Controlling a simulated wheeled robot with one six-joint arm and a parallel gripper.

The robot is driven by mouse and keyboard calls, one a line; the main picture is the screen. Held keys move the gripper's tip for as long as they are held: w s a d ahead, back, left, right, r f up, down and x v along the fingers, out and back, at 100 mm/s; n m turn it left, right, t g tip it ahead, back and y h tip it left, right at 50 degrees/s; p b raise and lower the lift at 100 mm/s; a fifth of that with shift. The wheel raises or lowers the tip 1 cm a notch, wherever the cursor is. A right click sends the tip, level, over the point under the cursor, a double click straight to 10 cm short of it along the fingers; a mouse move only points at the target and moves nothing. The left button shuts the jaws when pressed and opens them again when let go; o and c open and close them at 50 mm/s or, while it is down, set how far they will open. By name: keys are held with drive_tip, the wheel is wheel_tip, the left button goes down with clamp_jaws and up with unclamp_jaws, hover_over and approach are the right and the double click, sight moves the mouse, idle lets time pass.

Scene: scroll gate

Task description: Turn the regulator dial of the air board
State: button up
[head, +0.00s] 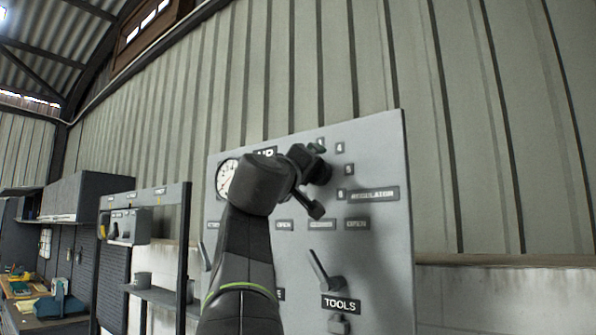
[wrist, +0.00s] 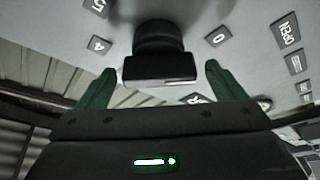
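The regulator dial is a black round knob with a raised bar (wrist: 160,66) across its front, seen in the wrist view between two green fingertips. My gripper (wrist: 161,72) is open, one finger on each side of the bar with a visible gap at both. In the head view my gripper (head: 316,150) is at the upper part of the grey air board (head: 385,150) and hides much of the dial. Numbers 4, 5 and 6 show to the right of the dial, above and beside the REGULATOR label (head: 372,194). The pointer setting is not clear.
A white gauge (head: 227,178) is on the board, left of my arm. A lever (head: 322,270) stands above the TOOLS label (head: 341,303). OPEN labels lie below the dial. A shelf rack (head: 160,290) and a workbench (head: 40,320) are at the left.

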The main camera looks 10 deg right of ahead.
drive_tip(key=b+v, duration=0.5)
drive_tip(key=v, duration=0.8)
drive_tip(key=shift+s+a, duration=0.15)
drive_tip(key=shift+s, duration=0.2)
drive_tip(key=shift+f, duration=0.1)
drive_tip(key=p+x, duration=0.5)
drive_tip(key=x, duration=0.8)
drive_tip(key=shift+w, duration=0.35)
